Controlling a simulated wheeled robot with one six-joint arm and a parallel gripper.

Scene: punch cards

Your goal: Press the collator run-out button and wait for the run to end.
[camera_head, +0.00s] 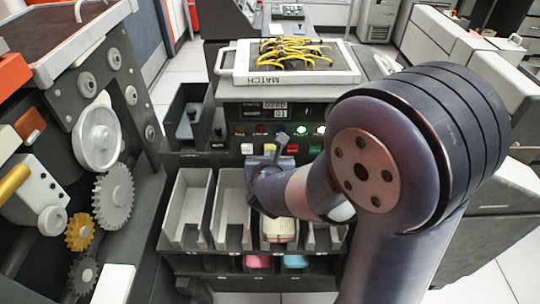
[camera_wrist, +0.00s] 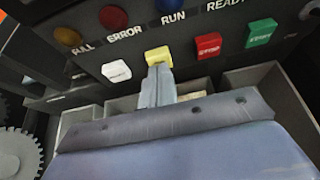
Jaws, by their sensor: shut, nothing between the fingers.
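The collator's dark control panel (camera_head: 232,139) faces me, with a row of lamps above a row of square buttons. In the wrist view, a white button (camera_wrist: 117,72), a yellow button (camera_wrist: 158,54), a red stop button (camera_wrist: 208,45) and a green start button (camera_wrist: 261,32) stand left to right. I cannot read the yellow button's label. My gripper (camera_wrist: 159,68) is shut and empty, its tips at the yellow button's lower edge; I cannot tell whether the button is pushed in. The blue RUN lamp (camera_wrist: 171,4) looks unlit. A green lamp (camera_head: 301,130) glows in the head view.
Below the panel are open card pockets (camera_head: 189,207); one holds a pale card stack (camera_head: 279,229). A white tray marked MATCH (camera_head: 293,79) with yellow wires lies on top. A machine with gears (camera_head: 116,196) stands close on the left. My arm covers the right side.

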